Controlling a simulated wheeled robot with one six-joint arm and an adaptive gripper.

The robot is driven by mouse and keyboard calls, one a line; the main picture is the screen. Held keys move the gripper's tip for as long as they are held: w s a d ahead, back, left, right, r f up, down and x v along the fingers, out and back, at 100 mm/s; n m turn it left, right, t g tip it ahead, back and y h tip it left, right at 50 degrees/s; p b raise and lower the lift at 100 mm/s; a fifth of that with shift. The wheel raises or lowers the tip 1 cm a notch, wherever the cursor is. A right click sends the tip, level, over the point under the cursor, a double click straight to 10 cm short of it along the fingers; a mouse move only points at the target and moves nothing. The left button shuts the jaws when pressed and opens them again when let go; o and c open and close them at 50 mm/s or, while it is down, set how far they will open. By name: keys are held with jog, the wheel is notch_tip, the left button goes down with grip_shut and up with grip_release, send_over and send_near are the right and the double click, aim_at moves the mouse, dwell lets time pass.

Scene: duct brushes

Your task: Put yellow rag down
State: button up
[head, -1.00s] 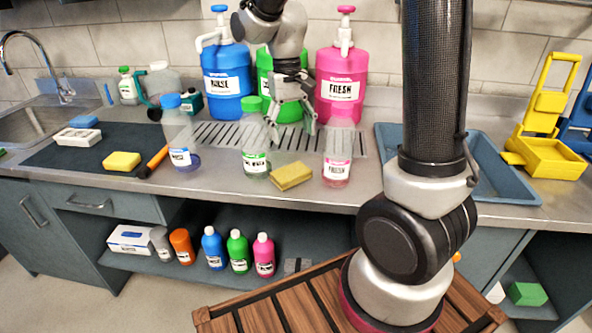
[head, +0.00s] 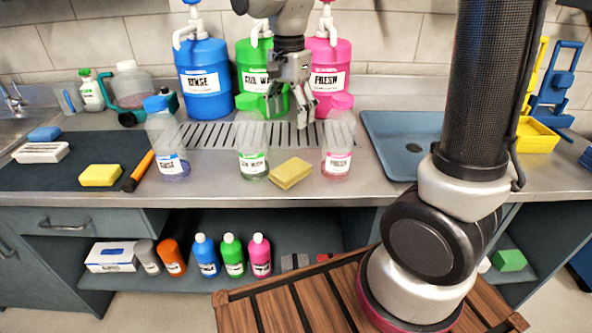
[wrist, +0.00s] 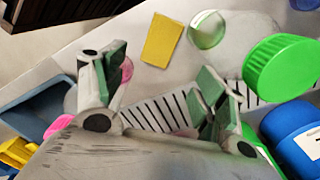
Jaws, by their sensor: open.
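The yellow rag (head: 290,173) is a flat, folded-looking yellow block. It lies on the steel counter near its front edge, between the green-labelled bottle (head: 252,150) and the pink-labelled bottle (head: 338,150). In the wrist view the rag (wrist: 161,40) lies beyond my fingertips, untouched. My gripper (head: 288,112) is open and empty. It hangs above the drain grate, behind and above the rag, in front of the green jug. In the wrist view my gripper's fingers (wrist: 161,65) are spread apart with nothing between them.
Large blue (head: 206,80), green (head: 256,72) and pink (head: 327,75) jugs stand at the back. A blue-labelled bottle (head: 167,145) stands left. A yellow sponge (head: 101,175) lies on the dark mat. A blue tray (head: 400,140) is on the right.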

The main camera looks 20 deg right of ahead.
aim_at(290, 168)
jog(key=shift+m, duration=0.5)
notch_tip(290, 168, down, 16)
jog(key=shift+w+r, duration=0.1)
jog(key=shift+r, duration=0.15)
jog(key=c, duration=0.9)
jog(key=shift+o, duration=0.2)
jog(key=shift+r, duration=0.15)
